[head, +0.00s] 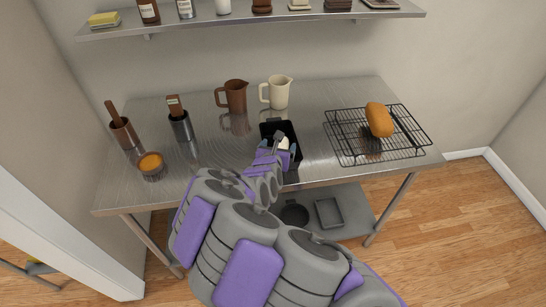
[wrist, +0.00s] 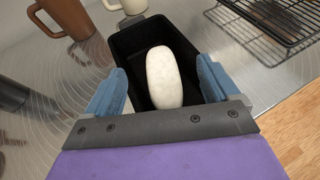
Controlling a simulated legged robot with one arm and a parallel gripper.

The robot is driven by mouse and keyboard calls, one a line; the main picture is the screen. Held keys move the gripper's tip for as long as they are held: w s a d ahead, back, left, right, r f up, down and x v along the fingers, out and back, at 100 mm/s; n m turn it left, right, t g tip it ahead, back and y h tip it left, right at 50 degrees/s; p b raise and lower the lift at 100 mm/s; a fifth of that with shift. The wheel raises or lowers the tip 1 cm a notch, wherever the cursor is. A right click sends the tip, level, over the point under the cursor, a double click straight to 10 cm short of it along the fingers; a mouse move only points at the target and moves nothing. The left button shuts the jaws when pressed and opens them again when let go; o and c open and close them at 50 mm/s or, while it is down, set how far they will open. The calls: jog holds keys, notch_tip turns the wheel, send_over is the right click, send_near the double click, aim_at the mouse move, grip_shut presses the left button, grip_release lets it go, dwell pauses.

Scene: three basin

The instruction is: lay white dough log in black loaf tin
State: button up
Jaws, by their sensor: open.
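The white dough log (wrist: 164,78) lies lengthwise in the black loaf tin (wrist: 125,42) in the wrist view. Its near end reaches toward my gripper's palm. My gripper (wrist: 163,90) is open, with one blue finger on each side of the log and a gap to it on both sides. In the head view my gripper (head: 282,149) is over the near part of the black loaf tin (head: 279,126) on the steel table. Only a small part of the dough log (head: 284,142) shows there between the fingers. Whether the log rests on the tin's floor is hard to tell.
A brown pitcher (head: 236,97) and a cream pitcher (head: 277,92) stand behind the tin. A wire rack (head: 350,146) with a brown loaf (head: 379,119) is to the right. A shelf (head: 230,22) hangs above.

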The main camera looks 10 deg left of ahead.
jog(key=d+p+v, duration=0.1)
jog(key=v, duration=0.8)
jog(key=shift+a, duration=0.5)
jog(key=shift+r, duration=0.1)
